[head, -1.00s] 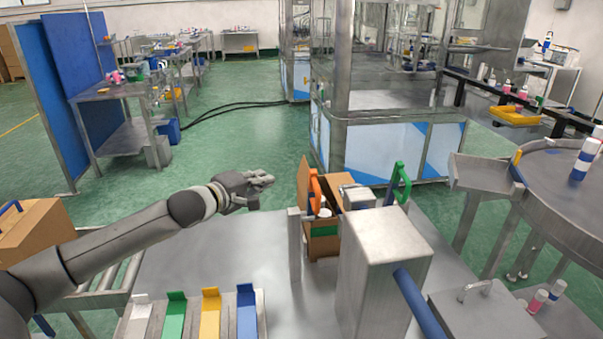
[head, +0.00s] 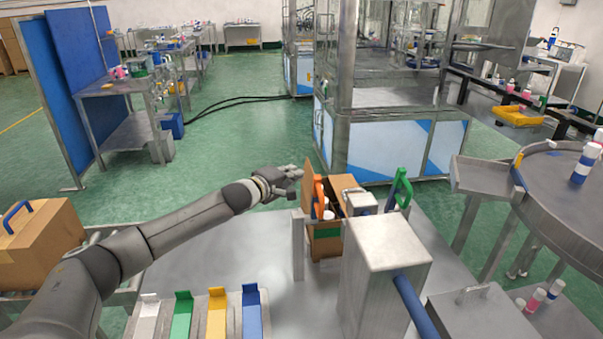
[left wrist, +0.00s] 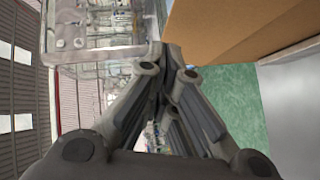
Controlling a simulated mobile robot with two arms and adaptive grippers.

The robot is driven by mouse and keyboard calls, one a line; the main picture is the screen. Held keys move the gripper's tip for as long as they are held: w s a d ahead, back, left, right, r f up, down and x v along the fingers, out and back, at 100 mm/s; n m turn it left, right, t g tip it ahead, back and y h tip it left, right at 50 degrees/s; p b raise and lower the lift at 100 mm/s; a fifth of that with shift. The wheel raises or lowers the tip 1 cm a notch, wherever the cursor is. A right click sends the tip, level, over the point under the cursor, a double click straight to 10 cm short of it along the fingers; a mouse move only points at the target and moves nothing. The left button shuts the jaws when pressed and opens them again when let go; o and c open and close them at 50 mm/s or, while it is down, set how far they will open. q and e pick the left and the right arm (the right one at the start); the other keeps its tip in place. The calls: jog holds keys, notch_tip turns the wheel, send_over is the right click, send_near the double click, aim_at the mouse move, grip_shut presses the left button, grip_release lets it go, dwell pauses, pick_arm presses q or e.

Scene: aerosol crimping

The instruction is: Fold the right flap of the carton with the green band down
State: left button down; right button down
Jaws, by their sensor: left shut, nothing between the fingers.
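The carton with the green band (head: 325,243) stands open on the metal table behind the grey metal block, which hides part of it. White-capped bottles show inside. One brown flap (head: 308,180) stands up at its left side, and another flap (head: 338,190) stands up at its back. My left gripper (head: 297,174) is shut and empty, just left of the upright left flap. In the left wrist view its fingers (left wrist: 172,60) are together beside a large brown cardboard face (left wrist: 235,30); I cannot tell whether they touch. My right gripper is not in view.
An orange handle (head: 319,195) and a green handle (head: 401,187) rise by the carton. The metal block (head: 385,250) stands in front. White, green, yellow and blue holders (head: 251,310) line the table's front. A closed carton (head: 40,245) sits at left.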

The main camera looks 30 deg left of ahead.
aim_at(310, 187)
pick_arm(q)
jog(key=shift+w+d+f, duration=0.2)
jog(key=shift+w+d, duration=0.2)
jog(key=shift+d, duration=0.15)
jog(key=shift+w+d+f, duration=0.2)
jog(key=shift+w+d, duration=0.15)
jog(key=shift+d, duration=0.2)
